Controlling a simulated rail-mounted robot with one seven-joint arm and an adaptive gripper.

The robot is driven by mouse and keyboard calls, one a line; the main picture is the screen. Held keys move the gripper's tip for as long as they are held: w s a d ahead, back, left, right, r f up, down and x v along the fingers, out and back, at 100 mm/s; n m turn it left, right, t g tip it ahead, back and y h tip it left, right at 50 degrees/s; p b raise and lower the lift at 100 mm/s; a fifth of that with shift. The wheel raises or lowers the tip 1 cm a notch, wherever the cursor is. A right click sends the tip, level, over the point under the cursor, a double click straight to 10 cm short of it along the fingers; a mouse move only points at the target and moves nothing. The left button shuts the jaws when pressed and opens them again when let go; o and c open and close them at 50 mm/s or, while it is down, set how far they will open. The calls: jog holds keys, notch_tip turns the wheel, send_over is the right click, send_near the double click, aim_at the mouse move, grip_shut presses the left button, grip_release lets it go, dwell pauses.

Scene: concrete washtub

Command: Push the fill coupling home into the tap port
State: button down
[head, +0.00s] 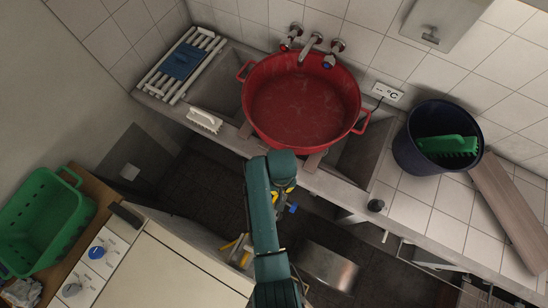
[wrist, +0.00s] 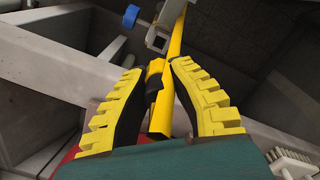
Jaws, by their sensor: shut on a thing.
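My gripper (head: 284,190) is in front of the washtub's front edge, below the red basin in the head view. In the wrist view my gripper (wrist: 157,68) has its yellow ridged fingers shut on a yellow bar-like part (wrist: 160,118) with a black patch. A grey metal piece (wrist: 158,38) and a blue knob (wrist: 130,17) show beyond the fingertips. I cannot tell whether these are one piece, or whether the held part is the fill coupling. The chrome tap (head: 311,45) is on the tiled wall behind the basin, well apart from my gripper. Its port cannot be made out.
The red basin (head: 254,124) rests across the concrete washtub (head: 225,142). A white brush (head: 204,120) and slatted rack (head: 166,90) are left; a dark bucket (head: 405,160) with a green brush and a wooden board (head: 510,205) are right. A green crate (head: 40,225) stands far left.

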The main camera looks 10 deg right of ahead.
jog(key=shift+d+f, duration=0.1)
jog(key=shift+d, duration=0.05)
jog(key=shift+s, duration=0.1)
jog(key=shift+p, duration=0.3)
notch_tip(320, 180, down, 5)
jog(key=b, duration=0.4)
jog(key=shift+f, duration=0.4)
jog(key=shift+r+p, duration=0.1)
jog(key=shift+p, duration=0.25)
dwell(1.1)
jog(key=shift+f, duration=0.2)
jog(key=shift+f+b, duration=0.3)
jog(key=shift+b, duration=0.05)
